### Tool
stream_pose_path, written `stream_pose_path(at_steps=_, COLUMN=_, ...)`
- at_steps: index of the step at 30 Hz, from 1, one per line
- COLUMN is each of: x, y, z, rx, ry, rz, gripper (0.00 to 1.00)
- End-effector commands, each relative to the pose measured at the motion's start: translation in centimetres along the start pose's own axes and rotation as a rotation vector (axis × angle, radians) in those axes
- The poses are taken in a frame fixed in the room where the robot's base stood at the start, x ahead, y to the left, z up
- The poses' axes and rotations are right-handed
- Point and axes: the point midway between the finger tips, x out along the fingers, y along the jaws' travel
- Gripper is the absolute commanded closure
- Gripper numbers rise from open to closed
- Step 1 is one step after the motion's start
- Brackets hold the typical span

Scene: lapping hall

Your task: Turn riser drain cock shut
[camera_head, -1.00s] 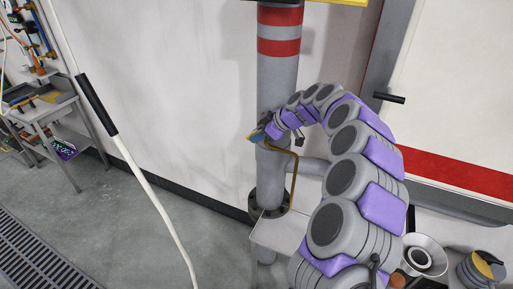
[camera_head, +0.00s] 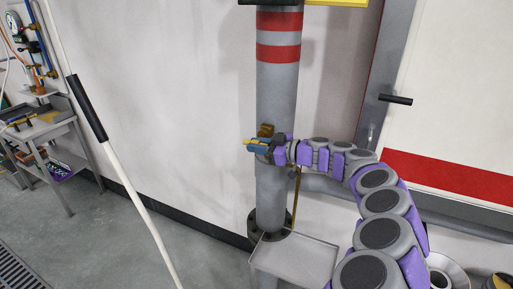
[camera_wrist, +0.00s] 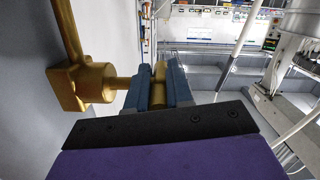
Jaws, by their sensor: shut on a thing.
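The grey riser pipe (camera_head: 277,95) with red bands stands upright against the wall in the head view. The brass drain cock body (camera_head: 265,130) shows on it just above my gripper (camera_head: 259,146). In the wrist view the brass body (camera_wrist: 92,84) is at the left, with a short stem running right to my gripper (camera_wrist: 159,88). The two blue fingers are shut on the cock's brass handle (camera_wrist: 160,71), which shows between them. A small yellow end pokes out left of the fingers in the head view. The handle's full angle is partly hidden by the fingers.
A thin brass drain tube (camera_head: 296,195) runs down beside the riser. A grey tray (camera_head: 295,258) stands below, near the riser flange. A white pole with a black grip (camera_head: 88,108) crosses the left. A workbench (camera_head: 45,132) stands far left; a door fills the right.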

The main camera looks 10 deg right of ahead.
Motion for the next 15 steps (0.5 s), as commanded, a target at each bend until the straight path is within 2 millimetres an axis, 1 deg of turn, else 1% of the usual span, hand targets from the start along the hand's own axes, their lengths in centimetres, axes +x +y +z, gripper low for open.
stream_pose_path(at_steps=1, x=-0.05, y=-0.04, z=0.49, rx=0.003, ry=0.005, rz=0.002, gripper=1.00)
stream_pose_path(at_steps=15, x=0.02, y=-0.06, z=0.53, rx=0.002, ry=0.032, rz=0.007, gripper=1.00)
